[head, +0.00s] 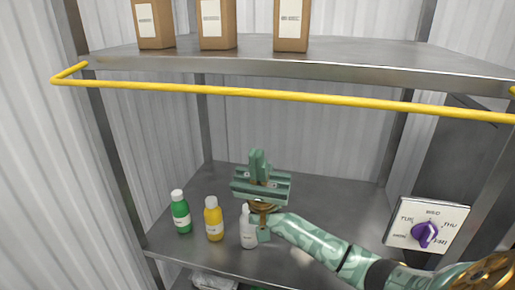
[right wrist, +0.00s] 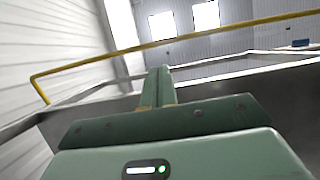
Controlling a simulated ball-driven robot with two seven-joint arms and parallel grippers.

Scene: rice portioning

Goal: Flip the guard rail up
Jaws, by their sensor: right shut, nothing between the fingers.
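The yellow guard rail (head: 300,98) runs across the front of the upper shelf, with a bent end at the left. It hangs at about the level of the shelf's front edge or slightly below it in the head view. My right gripper (head: 257,155) is shut and empty, fingers pointing up, below the rail in the picture and apart from it. In the right wrist view the shut fingers (right wrist: 160,72) point toward the rail (right wrist: 215,35), which crosses beyond the tips. My left gripper is not in view.
Boxes (head: 218,25) stand on the upper shelf (head: 345,52). On the lower shelf (head: 330,190) are a green bottle (head: 181,215), a yellow bottle (head: 213,222) and a white bottle (head: 248,232) close to my right arm. A purple dial (head: 427,234) sits on a day panel at the right.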

